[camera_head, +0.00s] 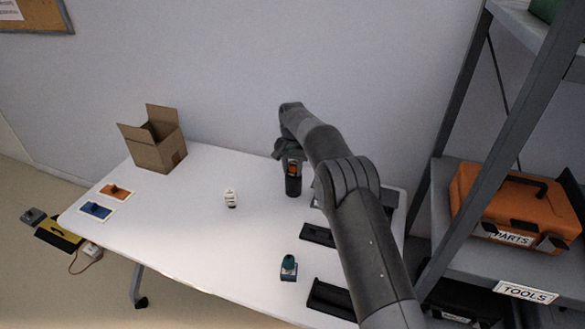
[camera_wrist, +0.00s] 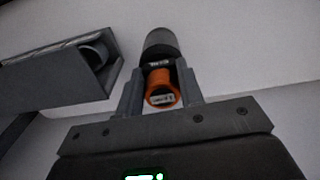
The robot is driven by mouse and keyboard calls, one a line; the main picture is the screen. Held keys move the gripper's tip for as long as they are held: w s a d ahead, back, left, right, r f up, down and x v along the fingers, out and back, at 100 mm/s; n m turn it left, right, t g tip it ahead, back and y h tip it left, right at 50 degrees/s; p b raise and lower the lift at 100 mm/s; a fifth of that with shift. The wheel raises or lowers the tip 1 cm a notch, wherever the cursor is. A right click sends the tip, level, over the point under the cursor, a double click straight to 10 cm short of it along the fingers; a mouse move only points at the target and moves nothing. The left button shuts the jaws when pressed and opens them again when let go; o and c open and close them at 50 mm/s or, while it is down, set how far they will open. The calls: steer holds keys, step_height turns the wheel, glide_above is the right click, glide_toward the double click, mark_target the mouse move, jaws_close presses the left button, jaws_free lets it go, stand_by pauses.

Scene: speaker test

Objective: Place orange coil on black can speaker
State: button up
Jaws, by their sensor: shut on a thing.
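My gripper (camera_head: 290,157) is over the right part of the white table, pointing down. It is shut on the orange coil (camera_wrist: 160,87), which sits between the two fingers in the wrist view. The coil also shows as a small orange patch (camera_head: 293,168) below the gripper in the head view. The black can speaker (camera_head: 293,187) stands upright on the table directly under the coil. In the wrist view the can (camera_wrist: 160,44) shows just beyond the fingertips. Whether the coil touches the can's top is hidden.
A small white part (camera_head: 230,198) and a teal-topped part (camera_head: 289,268) stand on the table (camera_head: 190,230). Dark trays (camera_head: 318,235) lie at the right, partly behind my arm. An open cardboard box (camera_head: 160,152) is at the back left. A shelf with an orange toolbox (camera_head: 470,195) stands right.

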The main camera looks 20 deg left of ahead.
mark_target(293, 165)
steer(key=o, duration=1.1)
step_height(293, 165, up, 12)
steer(key=shift+r, duration=0.1)
stand_by(0.4)
